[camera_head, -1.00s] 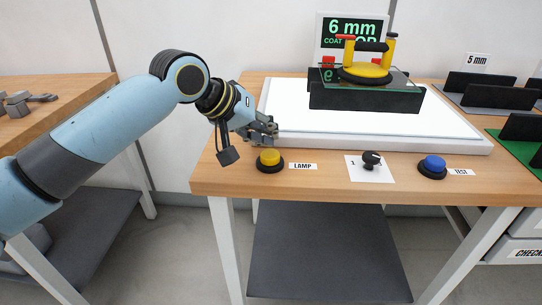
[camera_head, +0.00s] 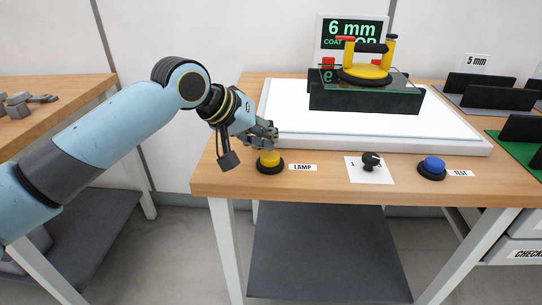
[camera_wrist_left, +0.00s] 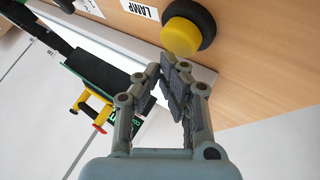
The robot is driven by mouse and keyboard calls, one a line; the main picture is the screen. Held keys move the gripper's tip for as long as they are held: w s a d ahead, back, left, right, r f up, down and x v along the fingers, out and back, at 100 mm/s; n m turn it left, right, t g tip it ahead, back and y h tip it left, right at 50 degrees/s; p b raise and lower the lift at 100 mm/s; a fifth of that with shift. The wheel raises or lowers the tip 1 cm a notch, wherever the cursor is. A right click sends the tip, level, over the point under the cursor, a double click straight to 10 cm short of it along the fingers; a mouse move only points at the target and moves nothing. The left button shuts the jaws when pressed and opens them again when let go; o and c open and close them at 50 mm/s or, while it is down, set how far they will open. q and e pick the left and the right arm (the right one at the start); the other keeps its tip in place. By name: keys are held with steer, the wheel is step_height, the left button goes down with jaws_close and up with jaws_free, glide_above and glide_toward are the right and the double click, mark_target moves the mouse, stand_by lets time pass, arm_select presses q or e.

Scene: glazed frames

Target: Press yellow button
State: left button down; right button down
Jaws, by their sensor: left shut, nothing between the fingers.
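The yellow button (camera_head: 270,159) sits in a black round base at the front left of the wooden table, beside a LAMP label (camera_head: 303,167). My left gripper (camera_head: 272,142) is shut and empty, just above and behind the button in the head view. In the left wrist view the yellow button (camera_wrist_left: 181,37) shows just beyond the closed fingertips (camera_wrist_left: 172,62). I cannot tell whether the fingertips touch it. My right gripper is in neither view.
A black knob (camera_head: 370,161) and a blue button (camera_head: 433,166) stand along the front edge. Behind is a white light panel (camera_head: 290,115) with a black stand (camera_head: 365,98) bearing glass and a yellow suction lifter (camera_head: 366,70). A display (camera_head: 351,28) reads 6 mm.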

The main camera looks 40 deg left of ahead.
mark_target(268, 153)
arm_select(q)
steer(key=shift+f, duration=0.35)
stand_by(0.5)
steer(key=shift+f, duration=0.4)
steer(key=shift+r, duration=0.1)
stand_by(0.3)
steer(key=shift+r+p, duration=0.9)
steer(key=shift+p, duration=0.3)
steer(key=shift+r, duration=0.1)
step_height(268, 153, up, 6)
steer(key=p, duration=0.8)
